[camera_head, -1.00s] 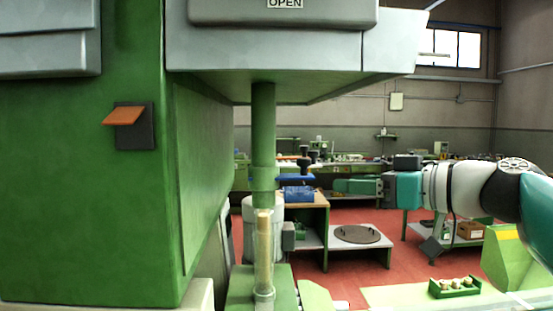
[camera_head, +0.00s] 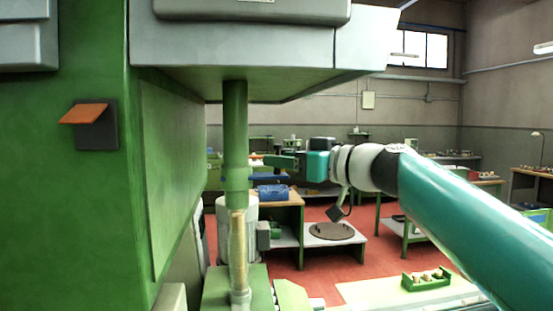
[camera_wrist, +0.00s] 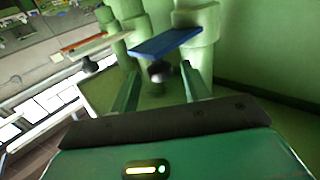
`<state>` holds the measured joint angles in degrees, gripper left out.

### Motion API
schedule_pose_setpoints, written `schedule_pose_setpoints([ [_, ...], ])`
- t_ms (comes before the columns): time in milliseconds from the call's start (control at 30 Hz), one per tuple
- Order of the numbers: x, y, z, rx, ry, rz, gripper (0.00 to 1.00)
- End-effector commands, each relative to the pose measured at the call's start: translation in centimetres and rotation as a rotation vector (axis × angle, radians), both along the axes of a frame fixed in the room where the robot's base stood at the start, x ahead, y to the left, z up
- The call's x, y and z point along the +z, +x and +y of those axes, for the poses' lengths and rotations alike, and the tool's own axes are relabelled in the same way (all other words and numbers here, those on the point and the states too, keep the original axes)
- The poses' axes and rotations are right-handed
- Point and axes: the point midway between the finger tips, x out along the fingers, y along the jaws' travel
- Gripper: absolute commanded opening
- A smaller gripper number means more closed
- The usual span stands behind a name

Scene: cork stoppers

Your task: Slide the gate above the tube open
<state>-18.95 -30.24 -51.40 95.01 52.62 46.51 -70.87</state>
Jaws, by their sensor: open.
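The green vertical tube (camera_head: 235,130) stands under the grey housing, with a pale yellowish section (camera_head: 237,240) at its lower end. In the wrist view a blue gate plate (camera_wrist: 165,43) sticks out from a green tube (camera_wrist: 195,40). Its round black knob (camera_wrist: 159,71) shows between the finger tips. My gripper (camera_wrist: 160,76) is open, with one green finger on each side of the knob; I cannot tell whether they touch it. In the head view my gripper (camera_head: 282,161) is just right of the tube and largely covers the gate there.
A second, orange-edged plate (camera_wrist: 97,43) with a dark knob (camera_wrist: 90,64) lies left of the blue one. The green machine wall (camera_head: 80,200) fills the left. A green tray of corks (camera_head: 427,278) sits at lower right. Benches stand behind.

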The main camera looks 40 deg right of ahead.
Motion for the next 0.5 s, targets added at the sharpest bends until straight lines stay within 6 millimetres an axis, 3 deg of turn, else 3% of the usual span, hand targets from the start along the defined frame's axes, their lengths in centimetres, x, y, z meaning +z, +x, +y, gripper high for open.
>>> schedule_pose_setpoints([
  [200, 0.1, 2.1, 0.4, 0.002, 0.001, -0.001, 0.47],
  [467, 0.1, 2.2, 0.4, 0.001, 0.001, -0.002, 0.47],
  [500, 0.1, 2.2, 0.4, 0.001, 0.001, -0.002, 0.41],
])
